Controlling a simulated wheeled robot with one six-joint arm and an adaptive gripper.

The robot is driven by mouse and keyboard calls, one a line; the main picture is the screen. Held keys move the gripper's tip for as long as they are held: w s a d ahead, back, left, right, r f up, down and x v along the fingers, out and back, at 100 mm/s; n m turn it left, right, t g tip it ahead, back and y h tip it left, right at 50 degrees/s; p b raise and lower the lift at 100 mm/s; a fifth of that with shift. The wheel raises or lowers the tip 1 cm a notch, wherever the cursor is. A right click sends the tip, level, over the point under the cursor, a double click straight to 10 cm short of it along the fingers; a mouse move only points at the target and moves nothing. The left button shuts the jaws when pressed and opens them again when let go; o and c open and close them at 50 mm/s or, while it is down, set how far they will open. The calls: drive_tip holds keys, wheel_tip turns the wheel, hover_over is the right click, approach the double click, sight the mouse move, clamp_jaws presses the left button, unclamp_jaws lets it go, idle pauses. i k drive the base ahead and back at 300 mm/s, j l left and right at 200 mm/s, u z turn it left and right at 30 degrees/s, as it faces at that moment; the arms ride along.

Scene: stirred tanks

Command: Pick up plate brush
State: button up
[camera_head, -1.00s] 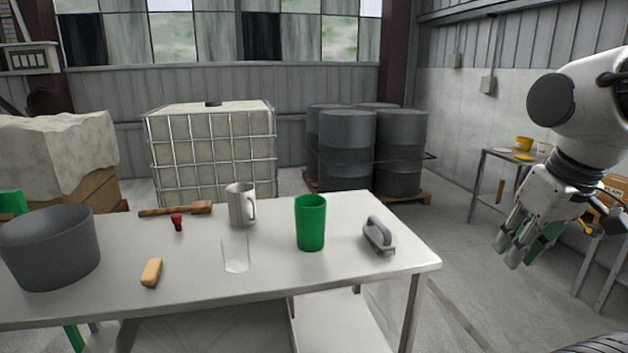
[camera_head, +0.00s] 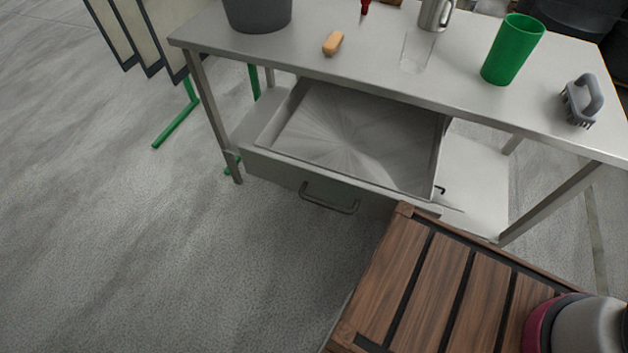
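A grey brush (camera_head: 582,101) with an arched handle and dark bristles underneath lies on the right part of the metal table (camera_head: 460,84), close to its right edge. I take it for the plate brush. It stands apart from the green cup to its left, and its handle is uncovered. My gripper is not in view now, so its distance from the brush and its opening cannot be seen.
A green cup (camera_head: 512,49), a clear glass (camera_head: 416,52), a metal mug (camera_head: 435,14), an orange block (camera_head: 333,43) and a dark grey pot (camera_head: 258,14) stand on the table. An open, empty drawer (camera_head: 345,186) juts out below.

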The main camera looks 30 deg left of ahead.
sight(585, 101)
drive_tip(key=i+l+u, duration=0.1)
drive_tip(key=u, duration=0.4)
drive_tip(key=l+u, duration=0.2)
drive_tip(key=u, duration=0.3)
drive_tip(key=k+l+u, duration=0.1)
drive_tip(key=u, duration=0.7)
drive_tip(key=z, duration=0.45)
drive_tip(key=l+z, duration=0.2)
drive_tip(key=z, duration=0.25)
drive_tip(key=k+l+z, duration=0.1)
drive_tip(key=z, duration=0.35)
drive_tip(key=j+z, duration=0.35)
drive_tip(key=l+u, duration=0.2)
drive_tip(key=u, duration=0.15)
drive_tip(key=i+l+u, duration=0.1)
drive_tip(key=l+u, duration=0.25)
drive_tip(key=j, duration=0.1)
